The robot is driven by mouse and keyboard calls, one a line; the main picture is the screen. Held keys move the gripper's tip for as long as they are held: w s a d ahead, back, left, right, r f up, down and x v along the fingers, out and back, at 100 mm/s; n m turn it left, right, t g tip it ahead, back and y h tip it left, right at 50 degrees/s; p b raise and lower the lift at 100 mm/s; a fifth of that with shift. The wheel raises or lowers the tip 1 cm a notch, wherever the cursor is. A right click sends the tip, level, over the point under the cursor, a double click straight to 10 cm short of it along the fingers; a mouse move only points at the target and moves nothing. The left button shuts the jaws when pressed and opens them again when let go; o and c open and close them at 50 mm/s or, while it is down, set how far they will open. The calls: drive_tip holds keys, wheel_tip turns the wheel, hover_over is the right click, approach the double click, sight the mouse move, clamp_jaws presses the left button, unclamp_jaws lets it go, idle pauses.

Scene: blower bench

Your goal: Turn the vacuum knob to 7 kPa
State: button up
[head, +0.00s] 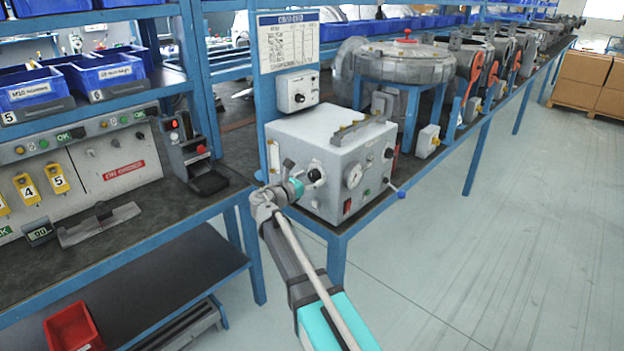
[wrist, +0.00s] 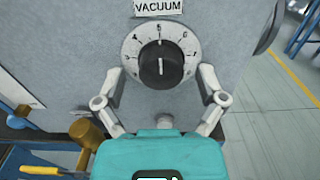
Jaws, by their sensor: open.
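The vacuum knob (wrist: 161,64) is a black round knob on a pale numbered dial (wrist: 138,48), under a "VACUUM" label (wrist: 158,7). Its white pointer line stands about straight up; the small numerals are hard to read. My gripper (wrist: 161,75) is open, with one finger on each side of the dial and space between each finger and the knob. In the head view my gripper (head: 299,180) is at the front of the light grey box (head: 285,130), close beside a black knob (head: 316,175).
A round gauge (head: 354,176) and a blue-tipped lever (head: 400,193) are on the box to the right of the knob. A small control box (head: 297,94) with another black knob stands above and behind. A brass-coloured part (wrist: 86,132) is at lower left in the wrist view.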

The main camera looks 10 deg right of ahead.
drive_tip(key=shift+c, duration=0.3)
drive_tip(key=c, duration=1.1)
drive_tip(key=shift+d, duration=0.1)
drive_tip(key=shift+a+m, duration=0.2)
drive_tip(key=shift+m, duration=0.2)
